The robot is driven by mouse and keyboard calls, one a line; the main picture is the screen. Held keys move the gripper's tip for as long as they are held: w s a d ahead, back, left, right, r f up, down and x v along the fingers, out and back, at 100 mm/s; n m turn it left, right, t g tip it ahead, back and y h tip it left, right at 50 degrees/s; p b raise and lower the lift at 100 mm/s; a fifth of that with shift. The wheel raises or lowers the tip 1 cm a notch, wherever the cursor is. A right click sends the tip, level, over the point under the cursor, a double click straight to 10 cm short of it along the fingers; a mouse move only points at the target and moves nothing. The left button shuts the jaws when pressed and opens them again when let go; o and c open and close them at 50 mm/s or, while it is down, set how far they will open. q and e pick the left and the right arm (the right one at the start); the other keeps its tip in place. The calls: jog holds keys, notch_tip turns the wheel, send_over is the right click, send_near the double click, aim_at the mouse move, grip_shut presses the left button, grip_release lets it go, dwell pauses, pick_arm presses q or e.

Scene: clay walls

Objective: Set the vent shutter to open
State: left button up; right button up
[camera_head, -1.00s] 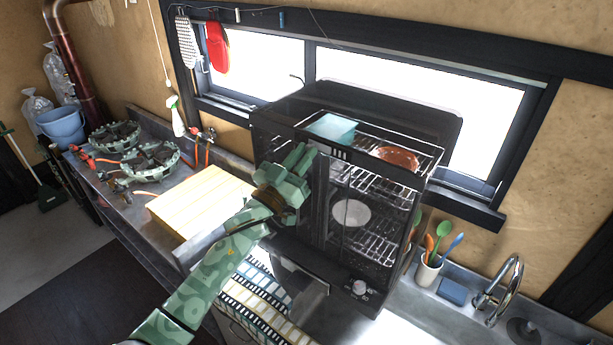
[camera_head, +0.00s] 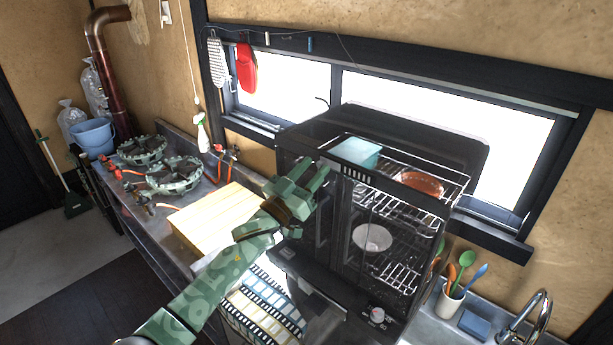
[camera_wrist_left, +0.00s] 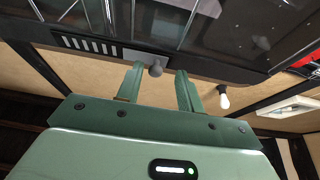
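The vent shutter (camera_head: 356,173) is a slotted strip along the upper front edge of the black oven (camera_head: 345,275). My left gripper (camera_head: 320,172) is at the top front of the oven. Its two fingers (camera_wrist_left: 158,84) are open and spread on either side of the knob, with gaps visible between them and it. In the head view the fingers hide the knob. My right gripper is not in view.
A wooden board (camera_head: 215,222) lies left of the oven, below my arm. A utensil cup (camera_head: 449,302) and tap (camera_head: 535,318) stand right.

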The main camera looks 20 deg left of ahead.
pick_arm(q)
jog(key=b+v, duration=0.3)
jog(key=v, duration=1.3)
jog(key=shift+a+f+b, duration=0.15)
jog(key=shift+f+b, duration=0.05)
jog(key=shift+b, duration=0.2)
